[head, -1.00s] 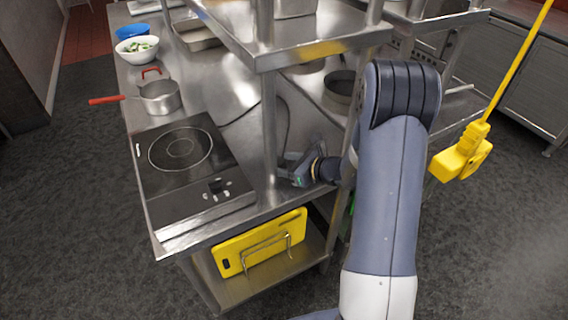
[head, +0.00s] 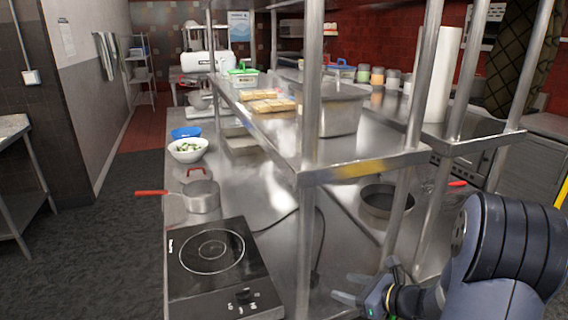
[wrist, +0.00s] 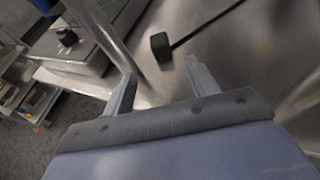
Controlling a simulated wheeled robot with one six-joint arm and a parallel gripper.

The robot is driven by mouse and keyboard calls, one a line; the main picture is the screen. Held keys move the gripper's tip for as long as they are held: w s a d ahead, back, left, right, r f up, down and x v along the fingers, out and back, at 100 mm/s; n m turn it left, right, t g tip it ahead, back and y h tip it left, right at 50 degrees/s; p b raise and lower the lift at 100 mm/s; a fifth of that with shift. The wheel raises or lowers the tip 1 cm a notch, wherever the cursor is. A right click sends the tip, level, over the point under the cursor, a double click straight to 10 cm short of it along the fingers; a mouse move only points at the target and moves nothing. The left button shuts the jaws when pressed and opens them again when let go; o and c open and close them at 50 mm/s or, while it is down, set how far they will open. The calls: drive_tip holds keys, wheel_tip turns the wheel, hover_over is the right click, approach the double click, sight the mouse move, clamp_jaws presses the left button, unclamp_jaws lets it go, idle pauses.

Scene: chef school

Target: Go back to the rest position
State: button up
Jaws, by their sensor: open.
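My gripper (head: 364,288) is low over the steel counter (head: 262,212), just right of the front shelf post (head: 308,120). My arm comes in from the lower right. In the wrist view the two fingers of my gripper (wrist: 161,72) stand apart with nothing between them. A dark block on a black cord (wrist: 160,46) lies on the steel surface just beyond the fingertips.
A black induction cooktop (head: 214,262) is left of the post, with a red-handled saucepan (head: 201,197) behind it. A dark pan (head: 386,201) stands under the upper shelf (head: 300,160).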

sight(317, 278)
drive_tip(key=shift+w, duration=0.1)
drive_tip(key=p+x, duration=0.2)
drive_tip(key=x, duration=0.8)
drive_tip(key=shift+w+a, duration=0.1)
drive_tip(key=shift+a, duration=0.15)
drive_tip(key=shift+s+d+r+p, duration=0.15)
drive_tip(key=shift+s+d+r, duration=0.05)
drive_tip(key=shift+s, duration=0.25)
drive_tip(key=shift+s+d+r+p, duration=0.15)
drive_tip(key=shift+s+d+r, duration=0.05)
drive_tip(key=shift+s, duration=0.55)
drive_tip(key=shift+s, duration=0.1)
